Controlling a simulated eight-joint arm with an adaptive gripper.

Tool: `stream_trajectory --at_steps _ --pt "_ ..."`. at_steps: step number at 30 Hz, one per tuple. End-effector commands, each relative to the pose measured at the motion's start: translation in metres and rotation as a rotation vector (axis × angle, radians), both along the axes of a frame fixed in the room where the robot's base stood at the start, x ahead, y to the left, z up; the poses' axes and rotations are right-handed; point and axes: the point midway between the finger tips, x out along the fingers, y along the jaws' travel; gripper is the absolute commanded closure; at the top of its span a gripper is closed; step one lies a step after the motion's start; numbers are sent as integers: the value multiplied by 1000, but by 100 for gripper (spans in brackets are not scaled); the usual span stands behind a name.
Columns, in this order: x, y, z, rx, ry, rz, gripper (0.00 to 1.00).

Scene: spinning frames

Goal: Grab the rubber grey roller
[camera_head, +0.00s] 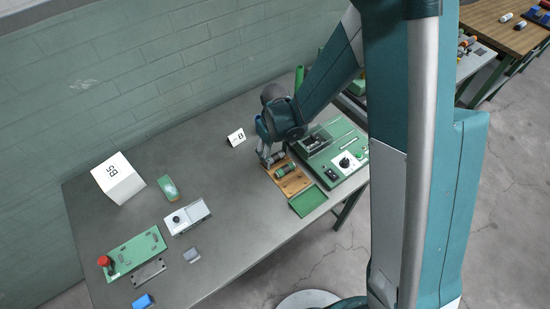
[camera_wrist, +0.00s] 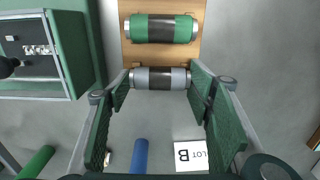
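The grey roller (camera_wrist: 160,78) has a dark middle band and light ends. In the wrist view it lies across the near edge of a wooden board (camera_wrist: 160,57). My gripper (camera_wrist: 161,84) is open, with its green-padded fingers on either side of the roller's ends. I cannot tell whether the pads touch it. A green roller (camera_wrist: 161,28) with a dark band lies parallel to it, farther up the board. In the head view my gripper (camera_head: 267,160) is low at the left end of the board (camera_head: 294,184), beside the green roller (camera_head: 286,169); it partly hides the grey roller there.
A green panel (camera_head: 345,160) with a knob stands right of the board, and a green tray (camera_head: 308,200) in front. A lot B card (camera_head: 236,137) stands behind left. A blue cylinder (camera_wrist: 140,155) shows between my fingers. The table's middle (camera_head: 240,215) is clear.

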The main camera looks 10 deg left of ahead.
Motion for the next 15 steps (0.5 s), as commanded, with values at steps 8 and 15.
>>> stream_trajectory --at_steps 8,15 --pt "0 0 0 0 0 0 63" --pt "0 0 6 0 0 0 63"
